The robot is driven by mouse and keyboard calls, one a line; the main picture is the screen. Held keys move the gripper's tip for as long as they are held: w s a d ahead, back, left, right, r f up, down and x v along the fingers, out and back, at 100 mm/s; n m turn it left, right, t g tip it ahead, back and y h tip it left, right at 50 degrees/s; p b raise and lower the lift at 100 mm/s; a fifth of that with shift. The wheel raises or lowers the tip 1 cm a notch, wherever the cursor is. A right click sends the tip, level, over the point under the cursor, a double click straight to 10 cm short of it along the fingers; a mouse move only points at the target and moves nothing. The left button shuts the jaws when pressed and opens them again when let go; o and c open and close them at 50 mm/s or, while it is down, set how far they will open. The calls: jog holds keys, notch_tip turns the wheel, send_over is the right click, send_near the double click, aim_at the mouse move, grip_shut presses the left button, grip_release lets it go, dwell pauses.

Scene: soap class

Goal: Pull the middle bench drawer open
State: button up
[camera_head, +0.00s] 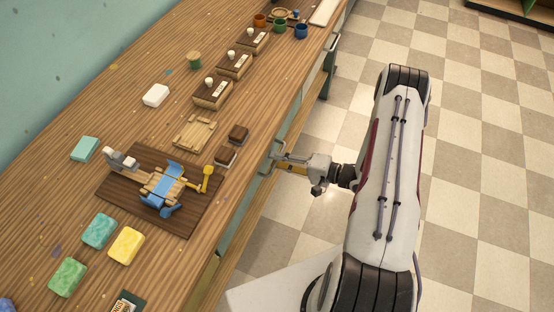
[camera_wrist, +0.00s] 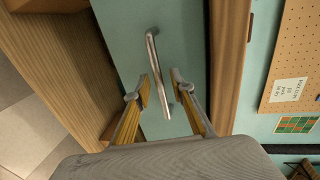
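The teal drawer front (camera_wrist: 120,28) fills the middle of the wrist view, between wooden frame pieces. Its slim metal bar handle (camera_wrist: 154,55) runs at a slant toward my fingers. My gripper (camera_wrist: 160,87) is open, with one yellow-padded finger on each side of the handle and a visible gap to the right-hand one. Whether either finger touches the bar cannot be told. In the head view my gripper (camera_head: 276,158) is at the bench's front side, below the top's edge. The drawer front is mostly hidden there by the bench top and my gripper.
The wooden bench top (camera_head: 120,75) holds a dark board (camera_head: 195,222) with a clamp-like tool, colored soaps (camera_head: 126,246), small boxes (camera_head: 213,93) and cups (camera_head: 301,30). A pegboard (camera_wrist: 290,60) with a note is right in the wrist view. The checkered floor (camera_head: 480,150) is clear.

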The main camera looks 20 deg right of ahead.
jog(key=shift+w+a+f, duration=0.1)
jog(key=shift+w+a, duration=0.15)
jog(key=shift+a, duration=0.05)
grip_shut()
jog(key=f+v, duration=0.2)
jog(key=v, duration=1.1)
jog(key=d+f+v, duration=0.1)
jog(key=f+v, duration=0.2)
jog(key=v, duration=1)
jog(key=shift+s+f, duration=0.25)
jog(key=shift+s, duration=0.3)
jog(key=shift+d, duration=0.1)
